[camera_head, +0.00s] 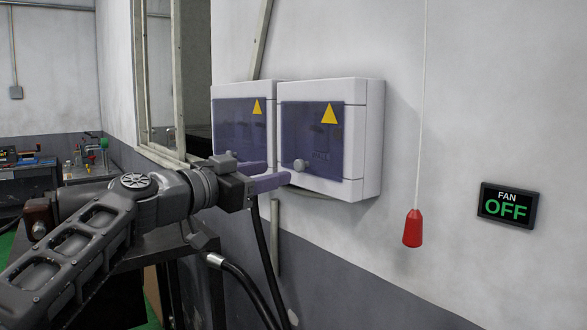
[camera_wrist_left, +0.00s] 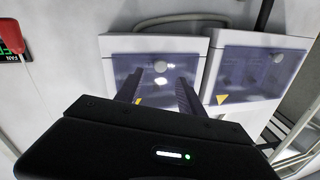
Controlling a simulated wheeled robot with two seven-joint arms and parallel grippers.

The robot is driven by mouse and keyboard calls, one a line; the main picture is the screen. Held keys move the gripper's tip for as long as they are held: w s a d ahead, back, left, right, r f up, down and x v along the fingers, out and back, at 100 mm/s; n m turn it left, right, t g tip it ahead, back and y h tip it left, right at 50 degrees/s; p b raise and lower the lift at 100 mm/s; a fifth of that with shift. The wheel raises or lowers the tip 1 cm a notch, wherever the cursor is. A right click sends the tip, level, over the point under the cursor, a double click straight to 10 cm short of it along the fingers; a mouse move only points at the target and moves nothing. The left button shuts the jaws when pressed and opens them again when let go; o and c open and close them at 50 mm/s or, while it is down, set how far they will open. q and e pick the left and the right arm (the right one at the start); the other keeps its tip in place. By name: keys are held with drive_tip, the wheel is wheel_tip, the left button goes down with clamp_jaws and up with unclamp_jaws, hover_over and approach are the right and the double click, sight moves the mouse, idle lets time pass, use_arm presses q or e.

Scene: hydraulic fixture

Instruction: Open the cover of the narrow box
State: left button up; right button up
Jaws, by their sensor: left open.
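Two white wall boxes with tinted purple covers hang side by side. The right box (camera_head: 369,140) has a shut cover (camera_head: 318,125) with a yellow warning triangle and a round knob (camera_head: 299,165) at its lower left. The left box (camera_head: 245,91) has a similar shut cover (camera_head: 232,115), its lower part hidden by my gripper. I cannot tell which box is the narrow one. My left gripper (camera_head: 272,174) is open and empty, just left of the right box's knob. In the left wrist view, the fingers (camera_wrist_left: 160,84) point toward that knob (camera_wrist_left: 160,67), without visible contact. My right gripper is not in view.
A red pull handle (camera_head: 413,228) hangs on a cord right of the boxes. A fan sign (camera_head: 508,205) reading OFF is farther right. A window frame (camera_head: 173,80) stands left of the boxes. A cluttered workbench (camera_head: 80,178) is at the far left.

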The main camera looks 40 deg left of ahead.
sight(297, 167)
use_arm(q)
drive_tip(key=w, duration=0.2)
drive_tip(key=w+p, duration=0.1)
drive_tip(key=w, duration=0.1)
drive_tip(key=w+p, duration=0.1)
drive_tip(key=w, duration=0.1)
drive_tip(key=shift+w+d, duration=0.35)
drive_tip(key=shift+w+p, duration=0.35)
drive_tip(key=shift+w, duration=0.15)
clamp_jaws()
idle(0.7)
